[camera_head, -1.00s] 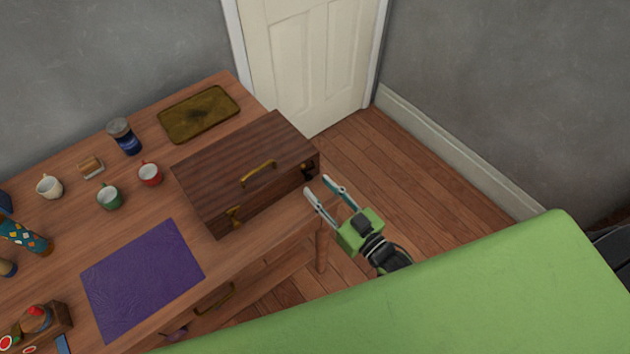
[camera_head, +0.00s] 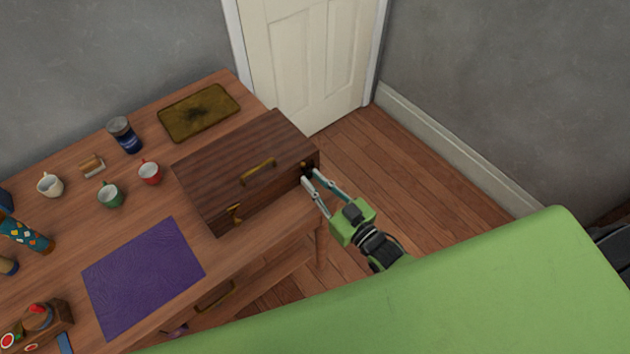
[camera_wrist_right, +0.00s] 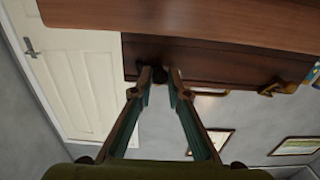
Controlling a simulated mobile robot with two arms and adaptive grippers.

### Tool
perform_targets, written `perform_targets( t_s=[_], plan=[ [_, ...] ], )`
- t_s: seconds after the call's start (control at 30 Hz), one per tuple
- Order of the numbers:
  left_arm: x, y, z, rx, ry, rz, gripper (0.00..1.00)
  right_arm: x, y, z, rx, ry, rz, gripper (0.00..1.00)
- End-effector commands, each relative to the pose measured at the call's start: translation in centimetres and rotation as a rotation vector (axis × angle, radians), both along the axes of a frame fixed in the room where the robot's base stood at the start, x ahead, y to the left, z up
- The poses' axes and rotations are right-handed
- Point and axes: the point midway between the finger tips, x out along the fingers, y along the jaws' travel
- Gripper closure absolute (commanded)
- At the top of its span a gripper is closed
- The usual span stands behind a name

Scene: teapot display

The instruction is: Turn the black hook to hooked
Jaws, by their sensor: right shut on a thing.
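The black hook (camera_head: 307,168) is a small dark part on the front of the wooden box (camera_head: 235,170), near the box's right end. My right gripper (camera_head: 310,176) reaches it from the lower right, and its fingers are shut on it. In the right wrist view the dark hook (camera_wrist_right: 159,75) sits between my fingertips (camera_wrist_right: 159,80), against the box front (camera_wrist_right: 215,62). The fingers hide part of it, and I cannot tell its exact turn. A brass clasp (camera_head: 234,214) is at the box's left end. My left gripper is not in view.
The wooden table (camera_head: 75,215) holds a purple mat (camera_head: 145,275), a brass-coloured tray (camera_head: 199,112), a red mug (camera_head: 150,172), a green mug (camera_head: 110,195) and a blue jar (camera_head: 124,135). Clear floor (camera_head: 400,170) lies right of the box.

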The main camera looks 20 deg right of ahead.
Motion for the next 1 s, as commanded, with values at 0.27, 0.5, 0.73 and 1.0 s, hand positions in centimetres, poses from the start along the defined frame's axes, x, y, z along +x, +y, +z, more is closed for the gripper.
perform_targets(
  t_s=[0.27, 0.5, 0.73, 1.0],
  plan=[
    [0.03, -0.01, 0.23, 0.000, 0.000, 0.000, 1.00, 0.02, -0.05, 0.04, -0.106, -0.039, -0.002, 1.00],
    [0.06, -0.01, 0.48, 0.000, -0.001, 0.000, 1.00, 0.04, -0.04, 0.07, -0.294, -0.107, -0.002, 1.00],
    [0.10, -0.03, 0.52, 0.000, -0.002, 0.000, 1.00, 0.04, -0.04, 0.05, -0.502, -0.183, -0.002, 1.00],
    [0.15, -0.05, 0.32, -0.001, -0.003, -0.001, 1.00, 0.02, -0.09, -0.01, -0.737, -0.268, -0.002, 1.00]
  ],
)
